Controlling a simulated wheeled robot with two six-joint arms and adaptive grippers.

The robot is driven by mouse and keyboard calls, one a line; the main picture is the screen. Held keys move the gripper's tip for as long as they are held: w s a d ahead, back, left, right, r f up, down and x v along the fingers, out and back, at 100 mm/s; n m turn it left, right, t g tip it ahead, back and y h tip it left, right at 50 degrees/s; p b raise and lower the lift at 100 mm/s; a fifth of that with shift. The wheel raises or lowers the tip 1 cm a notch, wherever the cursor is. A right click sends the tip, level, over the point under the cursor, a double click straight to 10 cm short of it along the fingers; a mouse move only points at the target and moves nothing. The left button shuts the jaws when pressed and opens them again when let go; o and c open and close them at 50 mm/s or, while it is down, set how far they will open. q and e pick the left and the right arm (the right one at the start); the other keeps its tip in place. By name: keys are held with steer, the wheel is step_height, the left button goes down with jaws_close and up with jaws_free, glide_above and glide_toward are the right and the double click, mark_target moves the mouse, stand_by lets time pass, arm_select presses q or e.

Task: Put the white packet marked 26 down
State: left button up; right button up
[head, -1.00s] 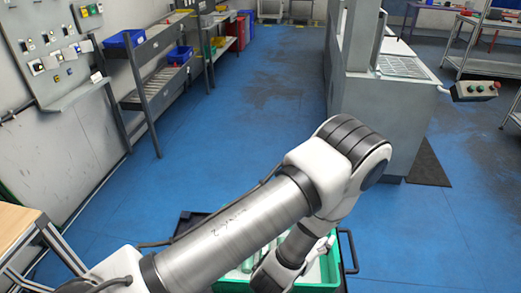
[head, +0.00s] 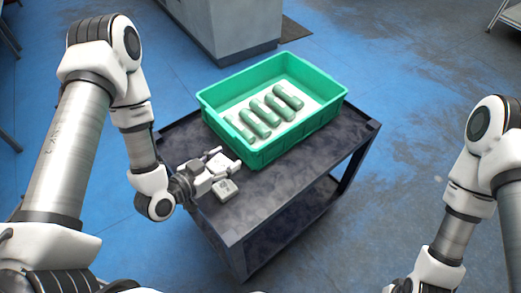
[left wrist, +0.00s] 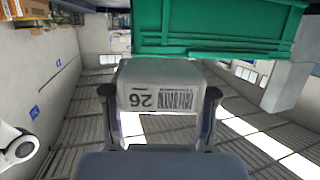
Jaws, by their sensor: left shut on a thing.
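The white packet marked 26 (left wrist: 158,88) is between the two fingers of my left gripper (left wrist: 160,115) in the left wrist view. Its 26 and barcode appear upside down there. In the head view my left gripper (head: 207,171) is shut on the packet (head: 229,165), at the left part of the dark cart top, beside the green crate. I cannot tell whether the packet touches the cart top. My right arm shows at the right edge, but its gripper is out of view.
The green crate (head: 266,157) holds several green-and-white items. A small white object with a grey mark (head: 225,190) is just below the left gripper. The dark cart top (head: 290,195) is bare in front of the crate. A grey cabinet (head: 225,30) stands behind.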

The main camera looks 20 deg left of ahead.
arm_select(q)
steer(key=shift+m+g+h, duration=0.4)
steer(key=shift+m+h, duration=0.3)
steer(key=shift+h, duration=0.1)
steer(key=f+b, duration=0.1)
steer(key=s+f+b, duration=0.2)
steer(key=f, duration=0.1)
steer(key=shift+d+f, duration=0.1)
steer(key=shift+s+d, duration=0.1)
steer(key=shift+d, duration=0.05)
steer(key=shift+r+h, duration=0.25)
steer(key=shift+h, duration=0.05)
steer(key=p, duration=0.1)
glide_above(201, 153)
steer(key=shift+d+f, duration=0.1)
steer(key=shift+f, duration=0.75)
step_height(201, 153, down, 4)
steer(key=shift+r+b, duration=0.2)
steer(key=shift+b, duration=0.35)
steer(key=shift+r, duration=0.1)
arm_select(e)
step_height(201, 153, down, 6)
steer(key=shift+f, duration=0.25)
steer(key=shift+d, duration=0.1)
arm_select(q)
steer(key=o, duration=1.5)
